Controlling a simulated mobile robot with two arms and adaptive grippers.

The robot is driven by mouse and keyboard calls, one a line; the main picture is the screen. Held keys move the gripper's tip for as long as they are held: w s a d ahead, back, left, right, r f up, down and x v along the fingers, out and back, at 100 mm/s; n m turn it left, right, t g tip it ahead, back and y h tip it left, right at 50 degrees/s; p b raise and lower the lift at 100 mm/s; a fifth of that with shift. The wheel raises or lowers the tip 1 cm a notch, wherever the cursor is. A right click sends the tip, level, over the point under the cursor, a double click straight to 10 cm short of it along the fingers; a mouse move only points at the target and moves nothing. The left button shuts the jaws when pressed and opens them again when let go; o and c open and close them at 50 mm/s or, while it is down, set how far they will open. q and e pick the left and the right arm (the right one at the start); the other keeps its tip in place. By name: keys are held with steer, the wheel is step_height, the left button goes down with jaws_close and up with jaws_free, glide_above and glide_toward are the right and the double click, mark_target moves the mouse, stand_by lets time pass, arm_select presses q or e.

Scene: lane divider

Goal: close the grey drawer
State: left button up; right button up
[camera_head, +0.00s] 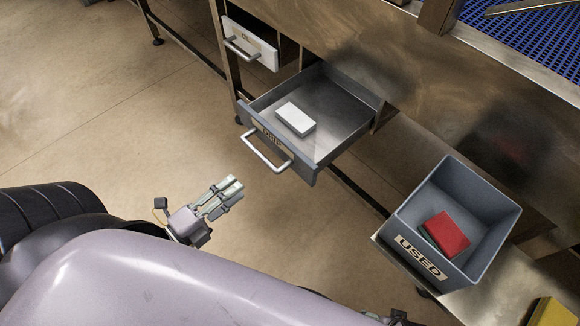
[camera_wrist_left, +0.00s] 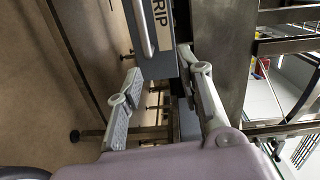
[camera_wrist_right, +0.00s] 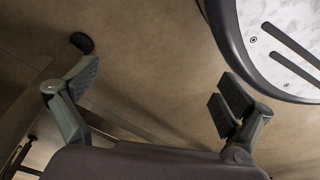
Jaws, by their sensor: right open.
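The grey drawer (camera_head: 306,171) stands pulled out of the workbench in the head view. Its front has a silver bar handle (camera_head: 266,152) and a label, partly hidden by the handle. A white block (camera_head: 296,119) lies inside it. My left gripper (camera_head: 233,186) is in front of and apart from the handle, toward the bottom left. The left wrist view shows its fingers spread and empty, with the drawer front (camera_wrist_left: 160,64) beyond them. My right gripper (camera_wrist_right: 158,92) is open and empty over the floor in the right wrist view.
A white drawer (camera_head: 248,42) sits farther along the bench, up and left. A grey bin (camera_head: 490,195) labelled USED holds a red block (camera_head: 447,233) to the right. A yellow object (camera_head: 555,313) shows at the bottom right. The floor left of the drawer is clear.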

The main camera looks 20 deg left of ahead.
mark_target(290, 149)
arm_select(q)
steer(key=shift+s+d+r+m+h, duration=0.1)
steer(key=shift+d+r+m+h, duration=0.3)
steer(key=shift+r+m, duration=0.25)
steer(key=shift+c, duration=0.7)
steer(key=shift+d+r, duration=0.15)
steer(key=shift+r, duration=0.15)
steer(key=shift+c, duration=0.6)
steer(key=x, duration=1.3)
jaws_close()
steer(key=shift+w+d, duration=0.1)
steer(key=shift+w, duration=0.35)
arm_select(e)
steer(key=shift+w+d+r, duration=0.1)
steer(key=shift+w+r, duration=0.2)
